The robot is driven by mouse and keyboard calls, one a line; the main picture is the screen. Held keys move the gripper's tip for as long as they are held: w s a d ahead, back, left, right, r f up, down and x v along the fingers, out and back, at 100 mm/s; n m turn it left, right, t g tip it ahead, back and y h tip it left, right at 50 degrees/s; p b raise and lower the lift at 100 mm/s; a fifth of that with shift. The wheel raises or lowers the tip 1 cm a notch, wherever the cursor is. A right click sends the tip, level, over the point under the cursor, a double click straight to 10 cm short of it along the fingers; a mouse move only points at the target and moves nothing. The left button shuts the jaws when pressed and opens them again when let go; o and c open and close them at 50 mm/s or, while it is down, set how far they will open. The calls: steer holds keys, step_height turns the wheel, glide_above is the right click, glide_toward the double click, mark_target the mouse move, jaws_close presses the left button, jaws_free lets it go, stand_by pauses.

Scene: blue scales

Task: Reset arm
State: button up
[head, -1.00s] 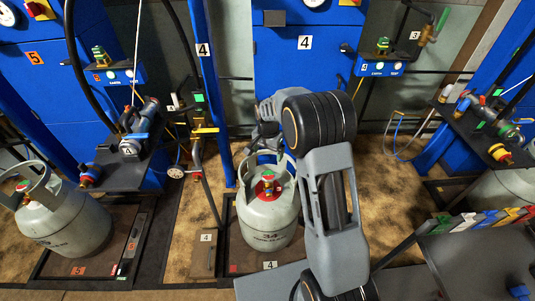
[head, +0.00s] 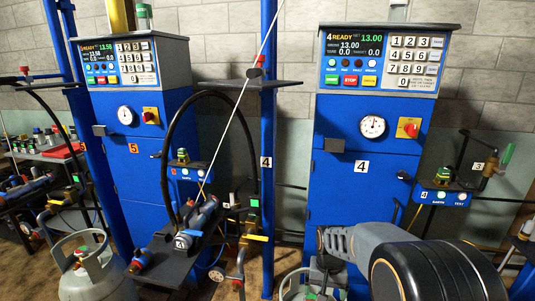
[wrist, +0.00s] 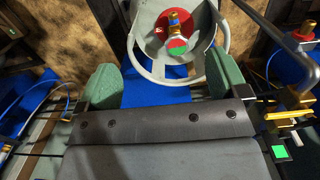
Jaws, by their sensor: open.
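My gripper (wrist: 160,82) shows in the wrist view with its two green finger pads wide apart and nothing between them. Beyond the fingers is the top of a grey gas cylinder (wrist: 146,52) with its collar ring and a red and brass valve (wrist: 176,38). I cannot tell whether the fingers touch the collar. In the head view my arm fills the lower right, and the gripper itself is not clearly seen. The cylinder's top (head: 297,289) shows at the bottom edge, partly cut off.
Blue scale cabinet 4 (head: 335,215) stands ahead, its display (head: 358,45) reading READY and 13.00. Blue cabinet 5 (head: 130,165) is to the left. A black shelf (head: 165,262) with a filling head and hose juts out between them. Another grey cylinder (head: 100,275) stands lower left.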

steer(key=s+r+n+t+p, duration=0.1)
steer(key=s+r+p, duration=0.5)
steer(key=r, duration=0.6)
steer(key=s+r+n+t+p, duration=0.1)
steer(key=s+r+t+p, duration=0.2)
steer(key=r, duration=0.9)
steer(key=s+p, duration=0.3)
steer(key=s, duration=0.2)
steer(key=shift+r+n, duration=0.2)
steer(key=shift+n, duration=0.1)
